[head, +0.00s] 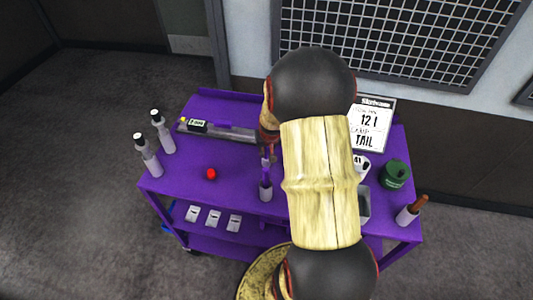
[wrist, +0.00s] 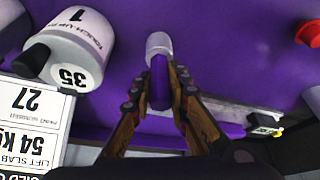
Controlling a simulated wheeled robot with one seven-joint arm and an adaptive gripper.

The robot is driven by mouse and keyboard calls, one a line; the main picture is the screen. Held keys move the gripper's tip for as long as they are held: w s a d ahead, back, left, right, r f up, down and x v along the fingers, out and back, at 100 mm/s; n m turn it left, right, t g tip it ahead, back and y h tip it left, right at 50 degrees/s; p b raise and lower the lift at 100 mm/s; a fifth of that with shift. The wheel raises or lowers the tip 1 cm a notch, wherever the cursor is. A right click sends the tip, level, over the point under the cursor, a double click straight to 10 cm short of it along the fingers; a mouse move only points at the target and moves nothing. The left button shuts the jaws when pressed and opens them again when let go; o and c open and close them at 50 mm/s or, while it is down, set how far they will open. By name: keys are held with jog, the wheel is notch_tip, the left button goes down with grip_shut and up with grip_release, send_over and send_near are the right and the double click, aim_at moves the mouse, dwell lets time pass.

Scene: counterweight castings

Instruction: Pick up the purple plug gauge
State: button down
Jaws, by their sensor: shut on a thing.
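The purple plug gauge (wrist: 160,80) has a purple handle and a silver-white cylindrical end, which points away from my gripper in the wrist view. My gripper (wrist: 159,90) is shut on the purple handle, with one finger on each side. In the head view the gauge (head: 266,189) is upright with its pale end down, near the middle of the purple cart top (head: 185,160). My gripper (head: 268,152) is above it, partly hidden by my arm. I cannot tell whether the pale end touches the cart.
The head view shows a red knob (head: 211,174), two bottles (head: 148,155), a grey rail (head: 225,134), a green pot (head: 394,175) and a brush jar (head: 407,214).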

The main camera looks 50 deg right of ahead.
jog(key=shift+r, duration=0.15)
notch_tip(320, 180, up, 10)
jog(key=shift+f+p, duration=0.1)
jog(key=shift+p, duration=0.6)
